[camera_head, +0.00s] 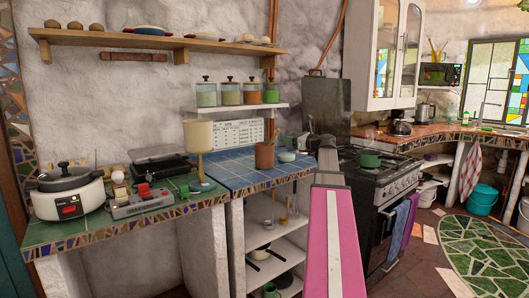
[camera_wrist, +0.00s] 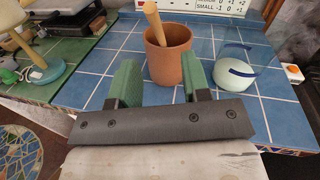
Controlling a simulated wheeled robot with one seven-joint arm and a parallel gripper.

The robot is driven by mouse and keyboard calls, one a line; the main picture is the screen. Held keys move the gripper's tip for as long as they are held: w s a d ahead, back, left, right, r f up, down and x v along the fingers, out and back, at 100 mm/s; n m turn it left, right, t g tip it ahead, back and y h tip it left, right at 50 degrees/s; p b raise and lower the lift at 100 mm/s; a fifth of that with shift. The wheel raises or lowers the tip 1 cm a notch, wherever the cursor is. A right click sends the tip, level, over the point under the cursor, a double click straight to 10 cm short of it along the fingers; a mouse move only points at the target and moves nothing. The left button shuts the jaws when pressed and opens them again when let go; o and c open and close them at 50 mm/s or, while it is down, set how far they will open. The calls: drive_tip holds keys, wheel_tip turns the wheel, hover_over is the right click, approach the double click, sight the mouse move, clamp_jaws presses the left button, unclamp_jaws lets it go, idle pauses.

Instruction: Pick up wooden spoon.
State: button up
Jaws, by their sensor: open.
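The wooden spoon (camera_wrist: 155,25) stands in a terracotta pot (camera_wrist: 172,66) on the blue-tiled counter in the wrist view. Its pale handle rises above the rim and leans a little left; its lower part is hidden inside the pot. Nothing shows in the grip.
A pale green bowl with a blue band (camera_wrist: 236,76) sits right of the pot. A cream lamp-like object (camera_head: 198,138) stands to the left. A wall shelf with several jars (camera_head: 228,94) hangs above. The stove (camera_head: 385,185) is at right. Blue tiles left of the pot are clear.

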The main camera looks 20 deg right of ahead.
sight(275, 135)
drive_tip(key=shift+r+x, duration=0.2)
drive_tip(key=shift+x, duration=4.45)
drive_tip(key=shift+s+a, duration=0.1)
drive_tip(key=shift+s, duration=0.05)
clamp_jaws()
